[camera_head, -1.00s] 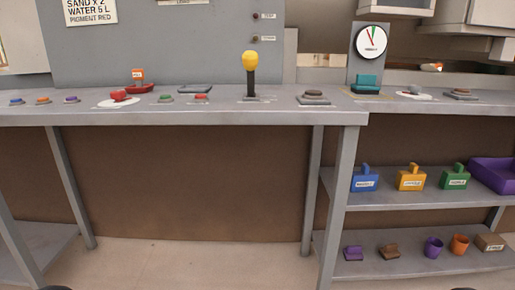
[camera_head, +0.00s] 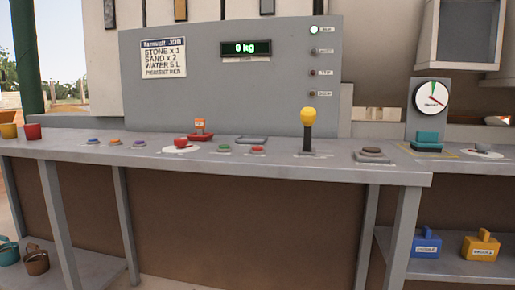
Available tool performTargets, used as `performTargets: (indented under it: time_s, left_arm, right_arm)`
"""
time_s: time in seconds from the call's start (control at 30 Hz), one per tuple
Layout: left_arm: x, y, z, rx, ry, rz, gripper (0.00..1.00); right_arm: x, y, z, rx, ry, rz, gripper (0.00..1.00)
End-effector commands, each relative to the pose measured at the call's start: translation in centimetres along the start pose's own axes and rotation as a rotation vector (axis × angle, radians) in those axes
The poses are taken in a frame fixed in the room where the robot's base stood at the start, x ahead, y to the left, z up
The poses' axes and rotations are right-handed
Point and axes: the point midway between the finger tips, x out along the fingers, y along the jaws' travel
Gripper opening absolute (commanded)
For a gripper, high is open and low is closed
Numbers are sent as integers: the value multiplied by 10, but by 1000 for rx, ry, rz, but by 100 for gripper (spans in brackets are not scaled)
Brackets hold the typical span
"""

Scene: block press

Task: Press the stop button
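Two red buttons are on the grey bench top. A small flat red button (camera_head: 257,150) sits on a base to the right of a green button (camera_head: 224,149). A larger red mushroom-shaped button (camera_head: 180,143) stands on a white disc further left. The lettering by these buttons is too small to read, so I cannot tell from labels which is the stop button. Neither of my grippers shows in the head view.
A yellow-knobbed lever (camera_head: 308,128) stands right of the red buttons. A control panel (camera_head: 215,95) has a "0 kg" display (camera_head: 246,48) and a lit green lamp (camera_head: 314,30). A brown-topped button (camera_head: 372,152) and a dial gauge (camera_head: 432,97) are further right.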

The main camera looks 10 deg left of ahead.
Motion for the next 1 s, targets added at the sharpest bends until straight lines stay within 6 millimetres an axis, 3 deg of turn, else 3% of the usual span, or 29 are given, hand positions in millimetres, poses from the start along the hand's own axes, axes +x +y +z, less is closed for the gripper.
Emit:
performTargets:
  time_s: [0.03, 0.2, 1.0]
  left_arm:
    - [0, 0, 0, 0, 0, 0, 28]
    - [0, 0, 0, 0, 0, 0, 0]
    - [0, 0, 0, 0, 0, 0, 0]
  right_arm:
    - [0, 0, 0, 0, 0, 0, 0]
    - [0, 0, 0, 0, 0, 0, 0]
    - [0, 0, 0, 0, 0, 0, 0]
